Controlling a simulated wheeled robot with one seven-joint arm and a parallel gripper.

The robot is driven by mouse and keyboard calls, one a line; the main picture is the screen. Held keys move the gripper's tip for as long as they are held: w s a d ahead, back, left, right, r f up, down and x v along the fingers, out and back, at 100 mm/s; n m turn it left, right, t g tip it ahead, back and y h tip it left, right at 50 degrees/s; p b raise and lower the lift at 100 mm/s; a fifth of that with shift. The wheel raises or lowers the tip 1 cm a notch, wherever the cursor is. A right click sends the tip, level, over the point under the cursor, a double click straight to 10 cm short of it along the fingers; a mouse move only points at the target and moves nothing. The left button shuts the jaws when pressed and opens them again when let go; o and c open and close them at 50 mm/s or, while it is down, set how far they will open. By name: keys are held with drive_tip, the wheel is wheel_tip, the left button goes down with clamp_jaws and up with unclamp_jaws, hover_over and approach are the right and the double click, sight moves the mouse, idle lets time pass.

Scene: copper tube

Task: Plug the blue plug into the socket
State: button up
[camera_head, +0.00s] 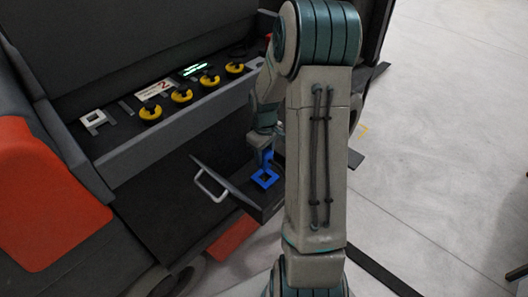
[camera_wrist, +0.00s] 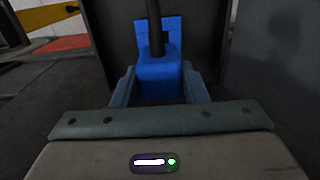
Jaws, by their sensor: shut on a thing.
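The blue plug (camera_head: 265,179) shows in the head view as a blue square frame with a blue stem above it, over the open drawer. In the wrist view the blue plug (camera_wrist: 160,76) sits between both teal fingers, with a dark rod standing up from it. My gripper (camera_wrist: 160,92) is shut on the blue plug. In the head view my gripper (camera_head: 266,150) points down above the drawer, partly hidden by my arm. I cannot tell whether the plug touches the drawer. I cannot identify the socket for certain.
The dark drawer (camera_head: 237,184) is pulled out, with a pale handle (camera_head: 210,187) on its front. The ledge behind carries several yellow round fittings (camera_head: 181,95), a white square bracket (camera_head: 94,121) and a green-lit display (camera_head: 195,69). Open floor (camera_head: 440,150) lies to the right.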

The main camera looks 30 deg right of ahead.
sight(265, 165)
drive_tip(key=shift+f+b, duration=1.75)
drive_tip(key=shift+f, duration=0.8)
drive_tip(key=shift+f+b, duration=0.4)
drive_tip(key=shift+f, duration=0.15)
drive_tip(key=o, duration=1)
wheel_tip(265, 165, up, 13)
drive_tip(key=shift+f+p, duration=0.2)
drive_tip(key=shift+p, duration=0.25)
drive_tip(key=shift+r, duration=0.6)
